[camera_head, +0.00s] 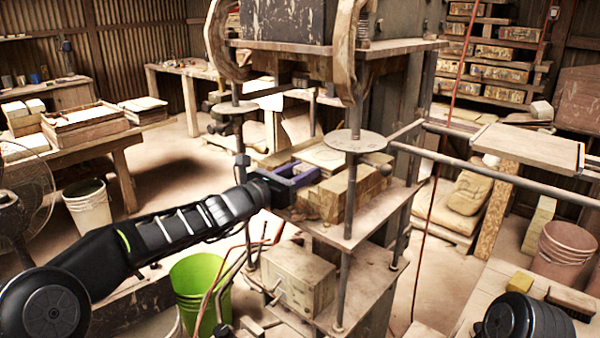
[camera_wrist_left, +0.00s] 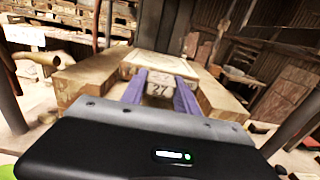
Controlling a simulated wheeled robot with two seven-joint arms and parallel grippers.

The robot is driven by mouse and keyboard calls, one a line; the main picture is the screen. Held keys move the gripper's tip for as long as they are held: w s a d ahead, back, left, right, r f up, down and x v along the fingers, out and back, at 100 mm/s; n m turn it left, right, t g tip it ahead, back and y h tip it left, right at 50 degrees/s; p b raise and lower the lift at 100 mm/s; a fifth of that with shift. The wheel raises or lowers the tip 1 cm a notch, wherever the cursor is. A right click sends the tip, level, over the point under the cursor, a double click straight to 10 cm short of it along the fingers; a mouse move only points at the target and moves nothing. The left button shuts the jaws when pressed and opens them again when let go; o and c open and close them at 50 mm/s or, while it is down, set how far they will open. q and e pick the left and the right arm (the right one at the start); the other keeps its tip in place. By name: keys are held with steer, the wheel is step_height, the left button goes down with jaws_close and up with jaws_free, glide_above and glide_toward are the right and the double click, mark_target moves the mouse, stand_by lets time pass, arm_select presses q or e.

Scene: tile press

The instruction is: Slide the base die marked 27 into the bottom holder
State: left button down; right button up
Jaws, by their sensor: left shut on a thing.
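The base die marked 27 (camera_wrist_left: 160,89) shows its numbered end between my left gripper's purple fingers in the left wrist view. Its pale patterned top (camera_wrist_left: 155,63) extends away from me, and it also shows in the head view (camera_head: 322,157). My left gripper (camera_head: 304,173) is shut on the die's near end. The bottom holder (camera_head: 352,192), of brownish blocks, sits on the press's lower plate. In the left wrist view its side blocks (camera_wrist_left: 220,97) flank the die to left and right. I cannot tell how deep the die sits. My right gripper is not in view.
The press's upright rods (camera_head: 348,205) and round disc (camera_head: 354,140) stand close to the holder. The heavy upper part (camera_head: 290,22) hangs above. A green bucket (camera_head: 200,290) stands below my left arm. Worktables are at left and right.

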arm_select(q)
steer(key=shift+w+d+r, duration=0.15)
steer(key=shift+r, duration=0.05)
steer(key=c, duration=1.1)
jaws_free()
steer(key=shift+o, duration=1.3)
steer(key=shift+f, duration=0.3)
steer(key=shift+s+a, duration=0.35)
steer(key=shift+a, duration=0.05)
steer(key=b+v, duration=0.2)
steer(key=v, duration=0.5)
steer(key=shift+r, duration=0.15)
steer(key=shift+d, duration=0.1)
